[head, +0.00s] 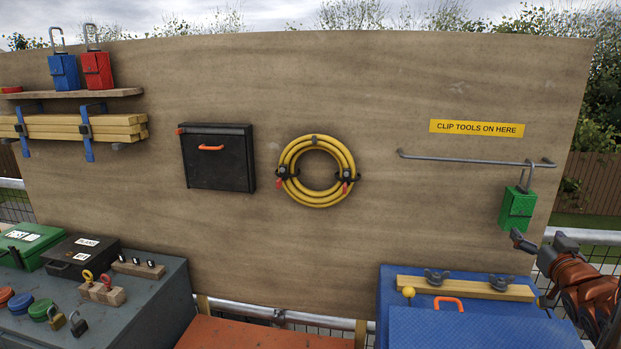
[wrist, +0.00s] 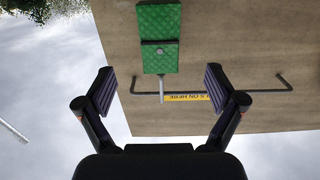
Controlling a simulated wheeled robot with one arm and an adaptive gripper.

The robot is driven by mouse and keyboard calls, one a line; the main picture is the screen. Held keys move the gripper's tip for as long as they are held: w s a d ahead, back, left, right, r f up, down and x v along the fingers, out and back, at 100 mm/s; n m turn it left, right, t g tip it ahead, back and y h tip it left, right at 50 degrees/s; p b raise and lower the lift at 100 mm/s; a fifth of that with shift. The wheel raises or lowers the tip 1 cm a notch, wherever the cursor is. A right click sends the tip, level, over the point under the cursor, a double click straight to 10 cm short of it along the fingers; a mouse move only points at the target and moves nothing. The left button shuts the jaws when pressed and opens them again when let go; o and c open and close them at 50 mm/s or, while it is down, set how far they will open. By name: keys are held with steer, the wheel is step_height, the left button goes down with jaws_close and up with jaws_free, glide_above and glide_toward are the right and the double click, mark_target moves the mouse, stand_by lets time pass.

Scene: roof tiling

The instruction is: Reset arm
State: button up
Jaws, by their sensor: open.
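My gripper (head: 541,241) is at the right of the head view, just below and to the right of a green box (head: 517,209). The green box hangs by a metal hook from a grey rail (head: 465,159) on the board. In the wrist view the two fingers of my gripper (wrist: 160,90) stand wide apart with nothing between them. The green box also shows in the wrist view (wrist: 158,22), upside down and beyond the fingertips. My gripper appears apart from it.
A yellow sign (head: 477,128) sits above the rail. A blue box (head: 470,326) with a wooden strip and wing nuts stands below. A coiled yellow hose (head: 317,199) and a black case (head: 218,184) are on the wooden board. A grey bench (head: 165,305) with several locks is at left.

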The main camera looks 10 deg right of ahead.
steer(key=s+a+f+g, duration=0.2)
steer(key=a+f+g, duration=0.1)
steer(key=a, duration=0.4)
steer(key=s+a+f+g+y, duration=0.1)
steer(key=s+a+f+g, duration=0.2)
steer(key=a, duration=0.4)
steer(key=s+a+f+g, duration=0.3)
steer(key=a+f+g, duration=0.1)
steer(key=a, duration=0.3)
steer(key=shift+f+y, duration=0.4)
steer(key=shift+f, duration=0.1)
steer(key=s+a+f+n+g+y, duration=0.1)
steer(key=s+a+g, duration=0.3)
steer(key=s+a, duration=0.6)
steer(key=s+a+f+n+g+y, duration=0.2)
steer(key=s+a+g+y, duration=0.1)
steer(key=s+a, duration=0.7)
steer(key=s+g, duration=0.1)
steer(key=s, duration=0.2)
steer(key=shift+s+a+f+n+g, duration=0.15)
steer(key=shift+s+n+g, duration=0.15)
steer(key=shift+s+n, duration=0.1)
